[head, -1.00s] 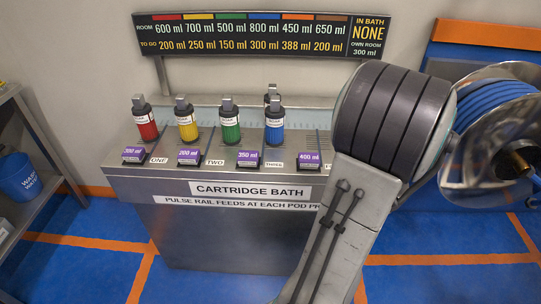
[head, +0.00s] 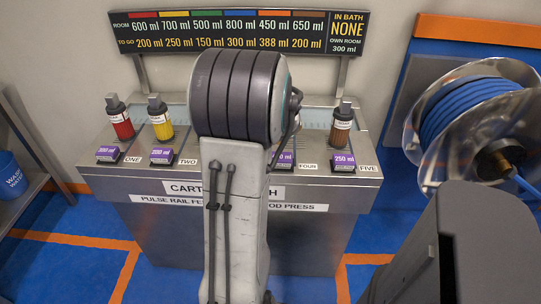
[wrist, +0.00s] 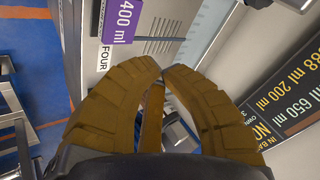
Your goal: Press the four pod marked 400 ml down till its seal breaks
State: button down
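The 400 ml pod, a purple label on a dark block, stands by the FOUR sign at the bath's front edge. In the head view only its right end (head: 286,160) shows past my arm; in the wrist view its label (wrist: 122,18) is at the top, partly cut off. My gripper (wrist: 161,70) shows in the wrist view, its brown fingers curved together with tips meeting, beside and apart from the pod. I see nothing held. In the head view my arm hides the gripper. Whether the pod's seal is whole cannot be seen.
The steel cartridge bath (head: 115,182) carries red (head: 119,118), yellow (head: 159,118) and brown (head: 339,128) cartridges. Other pods read 300 ml (head: 108,153), 200 ml (head: 162,156) and 250 ml (head: 343,161). A sign board (head: 150,32) stands behind, reading IN BATH NONE. A blue hose reel (head: 470,108) is right.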

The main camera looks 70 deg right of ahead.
jog(key=d+r+m, duration=0.1)
jog(key=m, duration=0.1)
jog(key=d+r+m+h, duration=0.1)
jog(key=shift+w+m, duration=0.15)
jog(key=shift+m, duration=0.25)
jog(key=shift+f, duration=0.2)
jog(key=b, duration=0.5)
send_over(286, 153)
jog(key=a, duration=0.1)
notch_tip(286, 153, down, 7)
jog(key=shift+a, duration=0.15)
jog(key=shift+f+b, duration=0.8)
jog(key=shift+b, duration=0.15)
jog(key=shift+f+b, duration=1.2)
jog(key=shift+b, duration=0.15)
dwell(1.8)
jog(key=shift+r, duration=0.15)
jog(key=shift+r+p, duration=0.8)
jog(key=shift+r, duration=0.25)
